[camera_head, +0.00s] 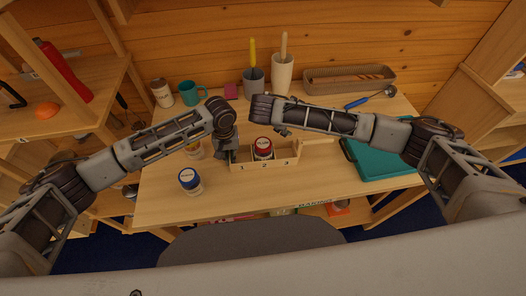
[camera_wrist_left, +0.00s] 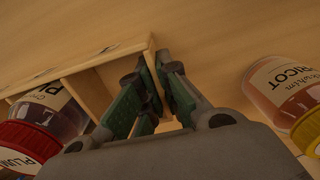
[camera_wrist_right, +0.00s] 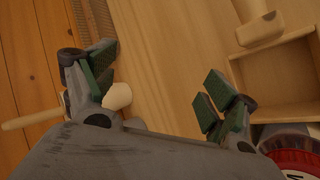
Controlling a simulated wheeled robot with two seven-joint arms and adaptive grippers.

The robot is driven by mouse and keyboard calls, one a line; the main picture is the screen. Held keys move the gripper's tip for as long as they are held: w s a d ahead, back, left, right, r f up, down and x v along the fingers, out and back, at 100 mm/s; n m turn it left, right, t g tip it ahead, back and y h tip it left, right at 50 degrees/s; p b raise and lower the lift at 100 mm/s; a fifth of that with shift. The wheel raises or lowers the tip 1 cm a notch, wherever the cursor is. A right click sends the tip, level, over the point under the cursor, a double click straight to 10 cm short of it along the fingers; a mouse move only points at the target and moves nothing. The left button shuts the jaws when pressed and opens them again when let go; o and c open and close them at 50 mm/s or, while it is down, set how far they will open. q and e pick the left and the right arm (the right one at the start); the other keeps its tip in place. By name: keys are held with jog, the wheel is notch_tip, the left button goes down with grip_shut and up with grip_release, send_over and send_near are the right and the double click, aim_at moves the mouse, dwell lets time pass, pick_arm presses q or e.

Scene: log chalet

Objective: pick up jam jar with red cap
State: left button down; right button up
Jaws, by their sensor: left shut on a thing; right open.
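The jam jar with the red cap (camera_head: 263,147) stands in the middle compartment of a wooden divided box (camera_head: 250,168) numbered 1, 2, 3. Its red cap and plum label show in the left wrist view (camera_wrist_left: 28,140), and part of it shows at the lower right of the right wrist view (camera_wrist_right: 292,160). My left gripper (camera_wrist_left: 158,78) is shut on the box's end wall, one finger on each side, beside the empty-looking left compartment. My right gripper (camera_wrist_right: 158,85) is open and empty, behind the box; an end compartment lies to its right in its view.
A jar with a yellow cap (camera_wrist_left: 285,95), labelled apricot, stands left of the box. A blue-capped jar (camera_head: 190,181) stands nearer the front. Behind are a teal mug (camera_head: 192,93), utensil pots (camera_head: 282,75) and a basket (camera_head: 350,78). A teal board (camera_head: 375,160) lies at right.

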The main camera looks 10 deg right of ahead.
jog(key=d+n+t+h, duration=0.1)
jog(key=d+n, duration=0.1)
notch_tip(320, 180, up, 3)
jog(key=n+t+y, duration=0.4)
jog(key=n+t, duration=0.8)
jog(key=n, duration=0.4)
send_over(260, 153)
jog(key=s+a, duration=0.2)
jog(key=s, duration=0.2)
jog(key=s+f+n, duration=0.1)
jog(key=f+n, duration=0.1)
jog(key=s+f+n+g, duration=0.1)
jog(key=s+f+n, duration=0.1)
jog(key=f, duration=0.1)
jog(key=s+f+n, duration=0.2)
jog(key=shift+f+n+g, duration=0.3)
jog(key=shift+f+n, duration=0.1)
jog(key=shift+x, duration=3.4)
jog(key=shift+d, duration=0.1)
